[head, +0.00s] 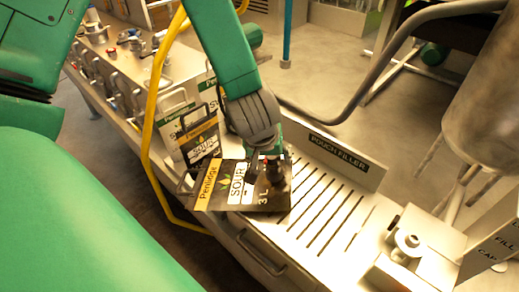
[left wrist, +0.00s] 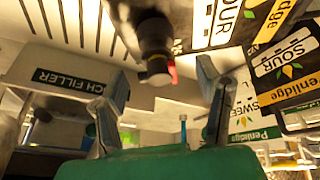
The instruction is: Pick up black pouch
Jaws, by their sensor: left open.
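A black pouch (head: 222,200) with a yellow Penlidge strip and a white SOUR label lies on the slotted metal top in the head view. It also shows at the top of the left wrist view (left wrist: 225,38). Its dark spout (left wrist: 155,45), with a red bit beside it, appears between my finger tips in the wrist picture. My left gripper (head: 266,165) is over the pouch's spout end in the head view, partly hiding it. The gripper (left wrist: 163,80) is open; I cannot tell whether the fingers touch the spout. My right gripper is not in view.
Another black SOUR pouch (head: 200,143) and a white-and-green pouch (head: 173,112) stand behind in metal racks. A yellow hose (head: 149,120) runs beside them. A POUCH FILLER sign (head: 338,150) edges the slotted top. Metal fittings (head: 407,246) stand at right.

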